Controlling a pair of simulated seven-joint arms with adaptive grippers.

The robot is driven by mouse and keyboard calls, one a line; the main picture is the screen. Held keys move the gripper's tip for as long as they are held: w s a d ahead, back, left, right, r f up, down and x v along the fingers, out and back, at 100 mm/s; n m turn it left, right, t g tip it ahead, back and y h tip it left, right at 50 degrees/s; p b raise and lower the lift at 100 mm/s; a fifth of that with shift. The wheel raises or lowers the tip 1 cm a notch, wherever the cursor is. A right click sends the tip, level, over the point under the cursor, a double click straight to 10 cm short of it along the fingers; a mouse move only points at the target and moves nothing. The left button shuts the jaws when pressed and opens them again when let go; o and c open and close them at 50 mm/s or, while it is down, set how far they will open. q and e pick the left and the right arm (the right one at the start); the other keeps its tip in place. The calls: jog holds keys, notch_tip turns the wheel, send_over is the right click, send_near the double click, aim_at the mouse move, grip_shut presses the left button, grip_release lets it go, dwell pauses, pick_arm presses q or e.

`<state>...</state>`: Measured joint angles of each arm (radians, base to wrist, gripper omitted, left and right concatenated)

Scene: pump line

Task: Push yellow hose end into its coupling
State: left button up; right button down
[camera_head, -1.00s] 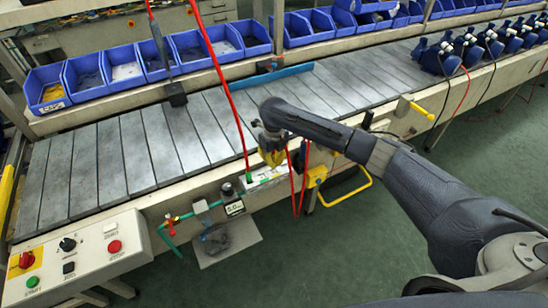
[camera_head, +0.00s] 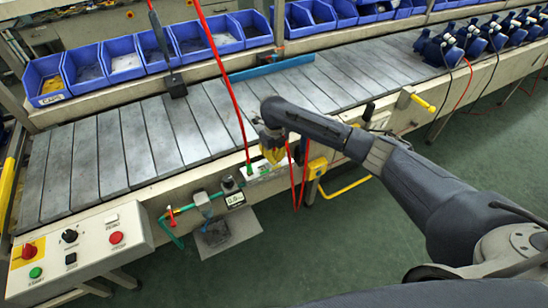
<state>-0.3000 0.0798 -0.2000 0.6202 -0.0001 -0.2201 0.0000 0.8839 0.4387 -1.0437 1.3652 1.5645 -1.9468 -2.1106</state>
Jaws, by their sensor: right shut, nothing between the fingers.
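My right gripper (camera_head: 272,152) is at the front edge of the conveyor, at the end of my dark arm reaching in from the right. It is shut. A yellow piece (camera_head: 274,156) shows right at the fingertips; I cannot tell whether it is the yellow hose end or part of something behind. Just left of it is a small white-and-green block (camera_head: 257,170) on the front rail, where a red hose (camera_head: 231,95) comes down to a green fitting. The coupling for the yellow hose is not clearly distinguishable. My left gripper is not in view.
Red hoses (camera_head: 304,175) hang right of the gripper, beside a yellow box (camera_head: 317,168) with a yellow bar (camera_head: 346,188). A control panel (camera_head: 85,246) is at lower left. The grey conveyor (camera_head: 120,150) is mostly clear.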

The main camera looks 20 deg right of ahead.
aim_at(274, 150)
jog(key=shift+f, duration=0.8)
dwell(1.9)
jog(key=c, duration=2.1)
grip_release()
jog(key=shift+c, duration=0.2)
jog(key=o, duration=0.7)
jog(key=shift+r, duration=0.15)
jog(key=shift+r, duration=3.35)
jog(key=shift+r, duration=0.1)
